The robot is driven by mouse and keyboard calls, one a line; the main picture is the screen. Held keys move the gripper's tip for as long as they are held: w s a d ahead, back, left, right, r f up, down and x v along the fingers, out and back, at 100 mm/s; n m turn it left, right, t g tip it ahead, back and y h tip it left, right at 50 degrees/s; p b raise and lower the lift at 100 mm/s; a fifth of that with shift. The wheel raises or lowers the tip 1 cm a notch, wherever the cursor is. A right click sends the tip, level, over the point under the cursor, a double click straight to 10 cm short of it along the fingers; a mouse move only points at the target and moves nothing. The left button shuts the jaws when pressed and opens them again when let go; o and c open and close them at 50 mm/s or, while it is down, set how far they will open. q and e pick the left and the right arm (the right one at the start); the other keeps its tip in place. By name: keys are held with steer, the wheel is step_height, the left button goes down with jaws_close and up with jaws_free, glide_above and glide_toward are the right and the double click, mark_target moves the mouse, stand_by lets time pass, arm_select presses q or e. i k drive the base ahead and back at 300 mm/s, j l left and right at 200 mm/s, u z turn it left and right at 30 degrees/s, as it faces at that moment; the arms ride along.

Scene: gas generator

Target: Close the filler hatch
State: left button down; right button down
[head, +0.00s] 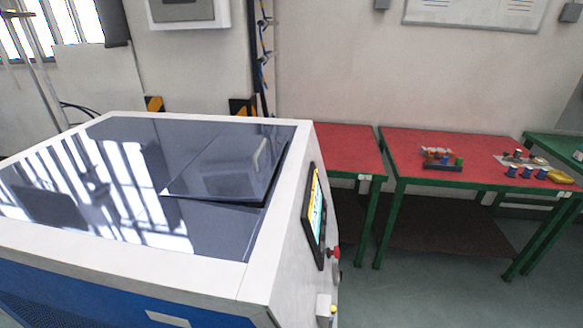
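The gas generator (275,262) is a large white and blue cabinet with a dark glossy top, filling the left and lower part of the head view. The filler hatch (225,178) is a dark glossy panel at the right rear of the top. It has a light handle (259,155) near its right side. The hatch looks slightly raised and tilted out of the top surface, with a dark gap along its right and front right edges. Neither of my grippers is in view.
A screen panel (313,213) and a red knob (333,252) are on the generator's right side. Red-topped tables (430,142) with green legs stand to the right, with small parts and blue spools (526,172) on them. Grey floor lies between.

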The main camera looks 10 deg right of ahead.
mark_target(234, 169)
steer(key=k+l+z, duration=0.1)
steer(key=k+z, duration=0.15)
steer(key=z, duration=0.2)
steer(key=k+l+z, duration=0.2)
steer(key=z, duration=0.25)
steer(key=k+l+z, duration=0.15)
steer(key=z, duration=0.3)
steer(key=l, duration=0.1)
